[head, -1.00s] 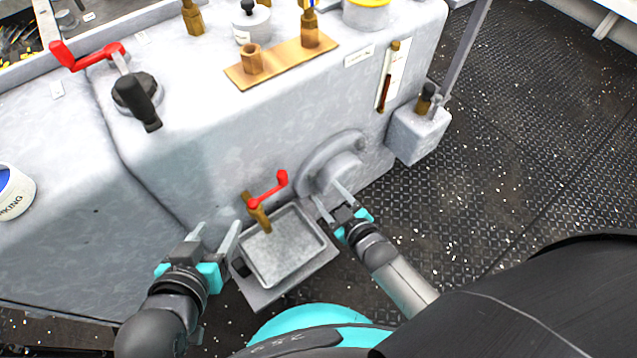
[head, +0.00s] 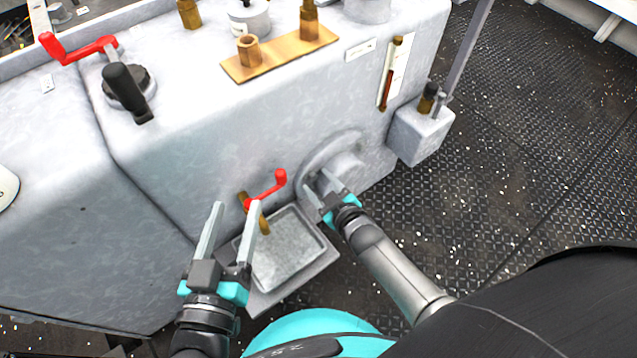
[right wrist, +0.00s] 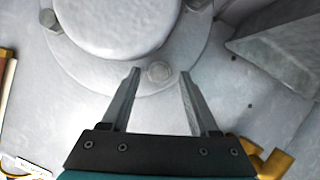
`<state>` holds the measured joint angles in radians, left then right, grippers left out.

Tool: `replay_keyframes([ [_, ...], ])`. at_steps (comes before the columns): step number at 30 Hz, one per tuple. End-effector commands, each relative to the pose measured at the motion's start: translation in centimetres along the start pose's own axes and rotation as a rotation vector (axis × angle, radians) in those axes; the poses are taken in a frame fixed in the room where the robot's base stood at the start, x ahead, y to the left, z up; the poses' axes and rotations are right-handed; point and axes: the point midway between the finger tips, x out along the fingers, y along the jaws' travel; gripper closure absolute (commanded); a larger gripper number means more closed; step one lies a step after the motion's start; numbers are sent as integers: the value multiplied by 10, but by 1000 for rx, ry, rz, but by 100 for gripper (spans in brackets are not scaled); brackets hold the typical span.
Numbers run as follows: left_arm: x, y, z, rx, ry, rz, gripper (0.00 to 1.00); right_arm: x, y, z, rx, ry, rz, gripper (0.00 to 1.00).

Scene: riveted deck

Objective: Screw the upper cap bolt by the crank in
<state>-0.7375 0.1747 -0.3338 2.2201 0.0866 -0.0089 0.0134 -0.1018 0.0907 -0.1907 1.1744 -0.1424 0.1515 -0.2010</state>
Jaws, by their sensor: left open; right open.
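The round grey cap (head: 347,166) sits on the front of the grey housing, and fills the top of the right wrist view (right wrist: 112,18). A flat round bolt head or seat (right wrist: 159,73) shows on its flange between my right fingertips; I cannot tell which. Two raised bolts, one at the left (right wrist: 48,20) and one at the top, also show on the flange. My right gripper (head: 316,181) is open at the cap, its fingers (right wrist: 160,72) either side of the round spot. My left gripper (head: 237,205) is open and empty, before the small red crank (head: 270,188).
A metal tray (head: 318,262) sits below the small crank, close to my left gripper. A larger red crank (head: 80,50) and a black-handled lever (head: 125,90) stand on the housing top. A grey box (head: 420,135) juts out right of the cap. The deck at right is clear.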

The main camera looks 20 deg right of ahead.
Motion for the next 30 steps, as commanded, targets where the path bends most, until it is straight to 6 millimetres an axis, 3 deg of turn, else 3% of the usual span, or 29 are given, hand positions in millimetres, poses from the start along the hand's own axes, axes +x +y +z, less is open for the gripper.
replay_keyframes([
  [15,-3,4,-3,-12,52,8,39,5,0,-1,0,1,0,39],
  [30,-3,3,-2,-12,50,7,39,5,0,0,0,1,0,94],
])
